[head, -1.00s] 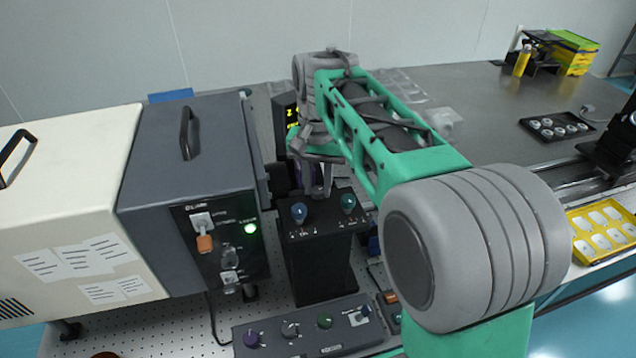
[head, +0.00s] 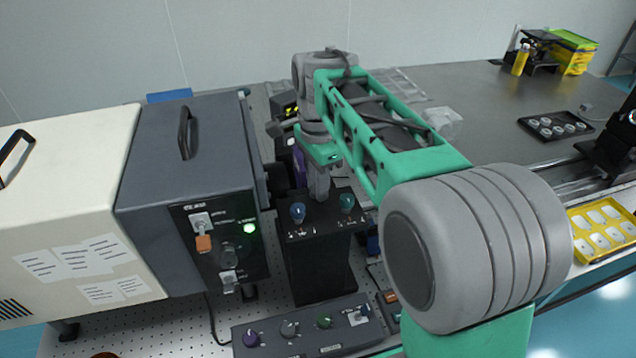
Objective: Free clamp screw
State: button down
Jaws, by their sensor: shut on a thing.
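My gripper (head: 318,187) points down behind the black box with two blue-green knobs, near the right side of the dark grey housing (head: 190,150). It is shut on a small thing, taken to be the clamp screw. The screw itself cannot be made out; my wrist and the black box hide it. The fingertips are too small and covered to see clearly. A purple part (head: 299,162) shows just left of the gripper.
The black knob box (head: 318,265) stands close in front of the gripper. A control panel (head: 300,328) with several knobs lies at the front. A cream cabinet (head: 65,220) is at left. A black tray (head: 556,126) and a yellow tray (head: 605,228) lie at right.

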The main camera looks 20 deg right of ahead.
jog(key=shift+m, duration=0.7)
jog(key=c, duration=1.1)
grip_release()
jog(key=shift+c, duration=0.2)
notch_tip(320, 180, up, 8)
jog(key=shift+f+b, duration=0.1)
jog(key=shift+b, duration=0.3)
